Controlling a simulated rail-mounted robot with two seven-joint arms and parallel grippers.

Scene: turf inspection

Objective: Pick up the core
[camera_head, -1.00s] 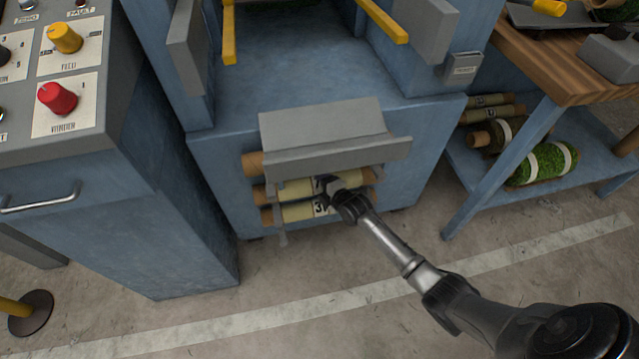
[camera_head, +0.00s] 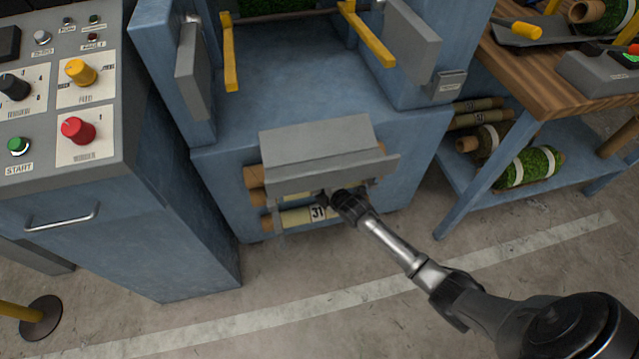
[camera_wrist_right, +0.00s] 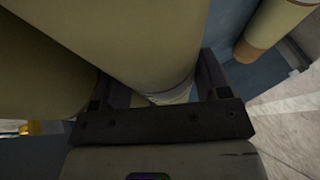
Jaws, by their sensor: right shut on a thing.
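Several tan cores with pale labels lie crosswise on a rack on the blue machine's front, under a grey sloped plate (camera_head: 318,150). The lowest core (camera_head: 294,217) shows a "31" label. The cores above it are mostly hidden, with brown ends showing at the left. My right gripper (camera_head: 328,198) is at the plate's lower edge, in front of the rack. In the right wrist view, my right gripper (camera_wrist_right: 150,92) has its fingers on both sides of a tan core (camera_wrist_right: 145,45) and is shut on it. My left gripper is out of view.
A control cabinet (camera_head: 75,200) stands at the left. A wooden bench (camera_head: 540,75) at the right has a blue lower shelf with cores and a green turf roll (camera_head: 530,168). In the wrist view, other cores (camera_wrist_right: 275,28) are close beside the held one.

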